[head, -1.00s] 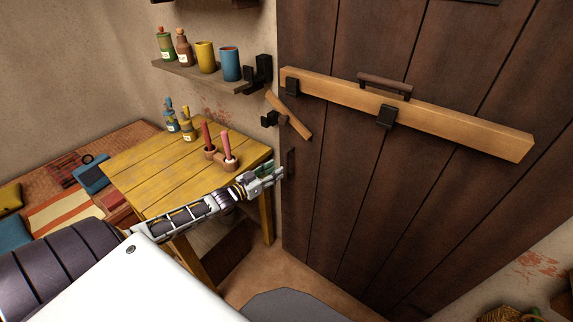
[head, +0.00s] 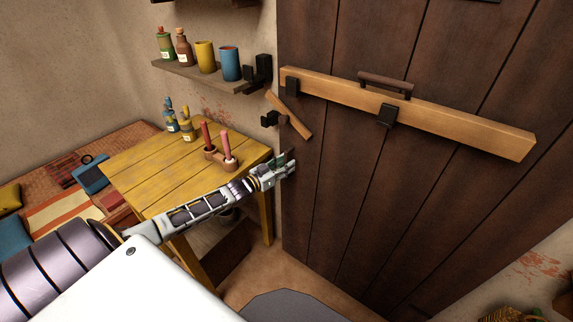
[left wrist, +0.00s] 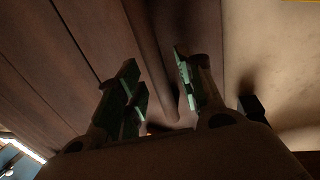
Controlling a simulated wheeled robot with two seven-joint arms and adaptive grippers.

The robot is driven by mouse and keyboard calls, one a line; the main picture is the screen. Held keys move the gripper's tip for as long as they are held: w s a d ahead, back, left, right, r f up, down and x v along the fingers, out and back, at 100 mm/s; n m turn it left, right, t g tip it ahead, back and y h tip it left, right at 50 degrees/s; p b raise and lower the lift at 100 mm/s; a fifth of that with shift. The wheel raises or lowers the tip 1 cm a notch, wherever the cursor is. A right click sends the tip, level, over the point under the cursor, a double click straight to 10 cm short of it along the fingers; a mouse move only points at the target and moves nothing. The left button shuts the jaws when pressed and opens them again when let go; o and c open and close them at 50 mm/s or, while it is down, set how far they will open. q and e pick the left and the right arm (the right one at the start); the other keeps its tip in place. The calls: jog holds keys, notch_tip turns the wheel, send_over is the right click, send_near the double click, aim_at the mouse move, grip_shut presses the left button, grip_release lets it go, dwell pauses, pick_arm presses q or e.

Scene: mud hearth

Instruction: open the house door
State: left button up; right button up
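The house door (head: 350,190) is dark planked wood and looks shut. A light wooden bar (head: 460,125) lies across it in black brackets, with a brown handle (head: 385,86) on top; its left end stops short of the black wall bracket (head: 258,72). A small wooden latch (head: 290,115) tilts beside a black wall catch (head: 269,119). My left gripper (head: 290,166) is at the door's left edge, over the upright pull handle. In the left wrist view its fingers (left wrist: 160,88) are apart, with the dark handle (left wrist: 155,60) between them. My right gripper is out of view.
A yellow table (head: 145,170) with candles (head: 228,150) and bottles stands left of the door, close under my left arm. A shelf (head: 200,76) with bottles and cups hangs above it. Some floor (head: 250,268) is clear before the door.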

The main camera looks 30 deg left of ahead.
pick_arm(q)
jog(key=shift+w+d, duration=0.15)
jog(key=shift+w, duration=0.25)
grip_shut()
dwell(0.4)
